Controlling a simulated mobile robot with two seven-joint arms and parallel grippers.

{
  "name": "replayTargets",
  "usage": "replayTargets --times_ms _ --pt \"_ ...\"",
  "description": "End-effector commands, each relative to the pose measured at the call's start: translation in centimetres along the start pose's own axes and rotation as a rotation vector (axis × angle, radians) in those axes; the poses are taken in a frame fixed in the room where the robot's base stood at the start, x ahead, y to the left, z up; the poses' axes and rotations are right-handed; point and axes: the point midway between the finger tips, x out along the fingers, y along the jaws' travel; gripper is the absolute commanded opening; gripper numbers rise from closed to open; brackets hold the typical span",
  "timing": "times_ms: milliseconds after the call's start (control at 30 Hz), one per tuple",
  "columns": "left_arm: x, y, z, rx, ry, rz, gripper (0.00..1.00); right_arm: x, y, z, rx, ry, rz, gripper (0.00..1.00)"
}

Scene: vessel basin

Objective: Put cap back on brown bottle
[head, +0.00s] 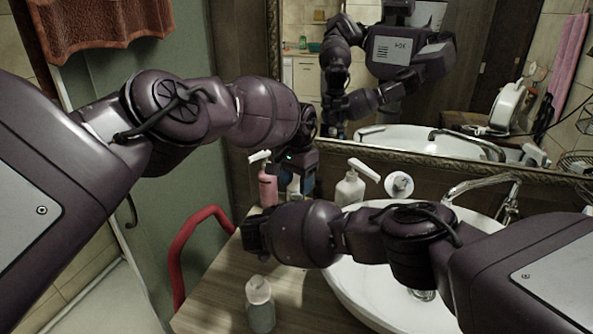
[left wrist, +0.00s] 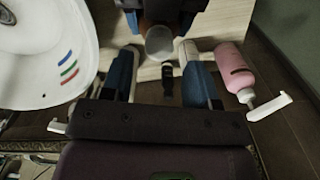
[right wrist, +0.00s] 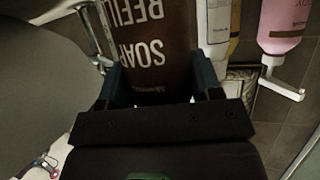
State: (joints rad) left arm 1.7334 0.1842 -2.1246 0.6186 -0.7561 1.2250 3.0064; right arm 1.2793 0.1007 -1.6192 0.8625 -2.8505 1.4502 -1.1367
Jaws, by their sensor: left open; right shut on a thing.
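The brown bottle (right wrist: 155,45), lettered "SOAP REFILL", is between my right gripper's fingers (right wrist: 160,85) in the right wrist view. That gripper is shut on it; its top is out of that view. In the head view my right arm hides the bottle. My left gripper (left wrist: 158,75) is open, its blue fingers apart, above the counter's back part. Between and beyond them show a greyish round top (left wrist: 159,42), close to my right gripper, and a small black piece (left wrist: 167,85). I cannot tell for sure whether either is the cap. In the head view my left gripper (head: 305,180) points down.
A pink pump bottle (head: 267,186) and a white pump bottle (head: 350,188) stand by the mirror. A bottle with a pale top (head: 259,305) stands at the counter's front. The white basin (head: 350,285) is at the right, a red rail (head: 183,250) at the left.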

Motion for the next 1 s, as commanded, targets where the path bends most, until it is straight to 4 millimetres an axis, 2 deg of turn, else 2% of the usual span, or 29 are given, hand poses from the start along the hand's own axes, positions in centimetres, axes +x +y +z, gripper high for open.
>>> replayTargets --times_ms 100,300,700,767,1000 --pt "1.7 0.1 0.0 0.0 -0.001 0.002 0.54 0.0 0.0 -0.1 0.0 0.001 0.0 0.0" --pt "3.5 0.1 0.0 0.0 0.0 0.001 0.54 0.0 0.0 -0.1 0.0 0.001 0.0 0.0" --pt "4.0 0.0 0.0 0.0 0.001 0.0 0.54 0.0 0.0 -0.1 0.0 0.001 0.0 0.0" --pt "4.0 0.0 0.0 0.0 0.001 0.0 0.48 0.0 0.0 -0.1 0.0 0.001 0.0 0.0" --pt "4.0 0.0 0.0 0.0 0.001 0.0 0.11 0.0 0.0 -0.1 0.0 0.001 0.0 0.0"
